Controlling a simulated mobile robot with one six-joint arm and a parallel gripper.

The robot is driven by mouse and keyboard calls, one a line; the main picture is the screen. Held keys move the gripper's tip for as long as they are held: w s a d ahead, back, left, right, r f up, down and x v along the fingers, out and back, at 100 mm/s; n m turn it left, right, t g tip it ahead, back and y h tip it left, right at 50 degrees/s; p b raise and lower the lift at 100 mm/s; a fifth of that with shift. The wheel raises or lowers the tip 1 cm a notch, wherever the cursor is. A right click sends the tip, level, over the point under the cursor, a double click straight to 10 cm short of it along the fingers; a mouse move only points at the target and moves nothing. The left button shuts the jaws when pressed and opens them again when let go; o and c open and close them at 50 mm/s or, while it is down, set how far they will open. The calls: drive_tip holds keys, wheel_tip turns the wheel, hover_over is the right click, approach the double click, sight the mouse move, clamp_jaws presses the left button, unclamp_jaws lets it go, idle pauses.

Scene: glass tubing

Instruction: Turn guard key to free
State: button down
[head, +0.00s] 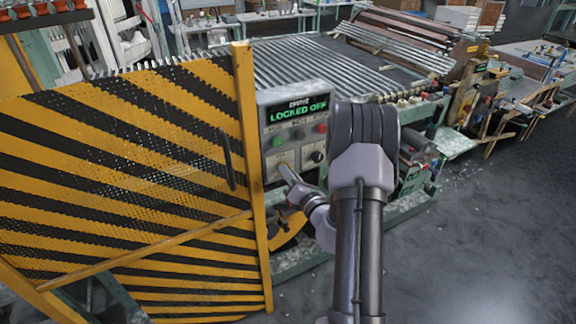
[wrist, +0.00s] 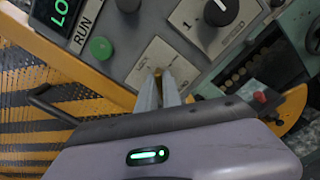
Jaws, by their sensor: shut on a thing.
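The control panel (head: 297,120) has a display (head: 298,111) reading "LOCKED OFF" in green. Its lower left square plate (head: 279,160) also shows in the wrist view (wrist: 150,55). A small brass-coloured piece of the guard key (wrist: 158,71) shows at the plate, between my fingertips. My gripper (head: 288,172) reaches the plate from the lower right, and its narrow fingers (wrist: 164,86) are shut on the key. The fingers hide most of the key, so I cannot tell its turned angle.
A yellow-and-black striped guard gate (head: 120,150) with a dark handle (head: 229,158) stands close left of the panel. A green button (wrist: 101,47) and a black selector knob (wrist: 221,12) are near my fingers. A roller table (head: 330,65) lies behind; open floor (head: 480,240) is at right.

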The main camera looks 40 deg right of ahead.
drive_tip(key=shift+f+m+p, duration=0.15)
drive_tip(key=shift+m+p, duration=3.65)
drive_tip(key=shift+m, duration=1.2)
drive_tip(key=c, duration=1.5)
unclamp_jaws()
drive_tip(key=v, duration=1.7)
drive_tip(key=shift+s+d, duration=0.1)
drive_tip(key=shift+s, duration=0.15)
